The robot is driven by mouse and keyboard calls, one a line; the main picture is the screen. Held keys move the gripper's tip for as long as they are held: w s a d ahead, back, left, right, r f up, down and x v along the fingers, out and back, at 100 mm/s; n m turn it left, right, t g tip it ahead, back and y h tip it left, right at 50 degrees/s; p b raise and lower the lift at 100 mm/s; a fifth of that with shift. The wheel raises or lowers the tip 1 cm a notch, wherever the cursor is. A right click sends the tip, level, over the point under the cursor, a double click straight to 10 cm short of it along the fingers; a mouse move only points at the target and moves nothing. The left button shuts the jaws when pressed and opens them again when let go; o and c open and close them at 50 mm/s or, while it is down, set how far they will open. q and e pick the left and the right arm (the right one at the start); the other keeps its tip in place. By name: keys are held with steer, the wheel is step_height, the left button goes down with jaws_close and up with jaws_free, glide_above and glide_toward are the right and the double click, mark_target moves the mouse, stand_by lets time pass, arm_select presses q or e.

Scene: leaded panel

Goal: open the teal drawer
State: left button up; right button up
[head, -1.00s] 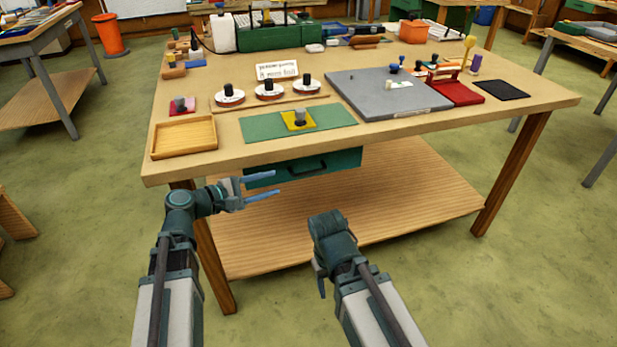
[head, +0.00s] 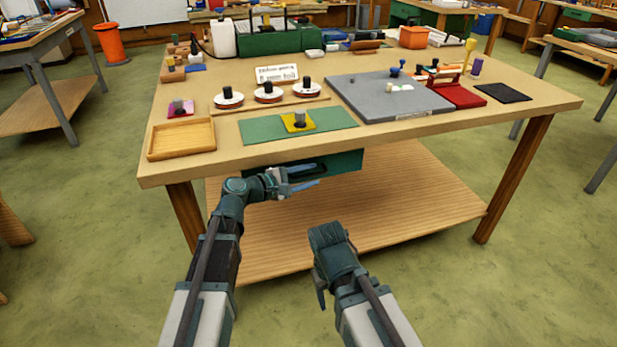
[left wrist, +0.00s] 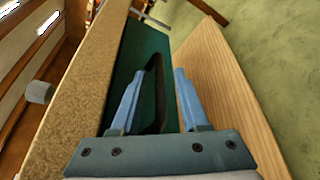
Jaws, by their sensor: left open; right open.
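The teal drawer (head: 345,161) hangs under the front edge of the workbench and looks shut. It also shows in the left wrist view (left wrist: 130,60). Its dark bar handle (left wrist: 160,88) appears between my left gripper's blue fingers in the left wrist view; I cannot tell whether they touch it. My left gripper (head: 314,176) is open in front of the drawer and partly covers the handle in the head view. My right gripper (head: 321,296) is apart from the drawer, low in front of the bench; its fingers are partly hidden.
The workbench top (head: 400,137) overhangs the drawer. A wooden tray (head: 181,139) and a green mat (head: 335,119) lie near its front edge. A lower wooden shelf (head: 400,210) lies below the drawer. The floor in front is clear.

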arm_select(q)
steer(key=shift+c, duration=0.2)
jaws_close()
stand_by(1.3)
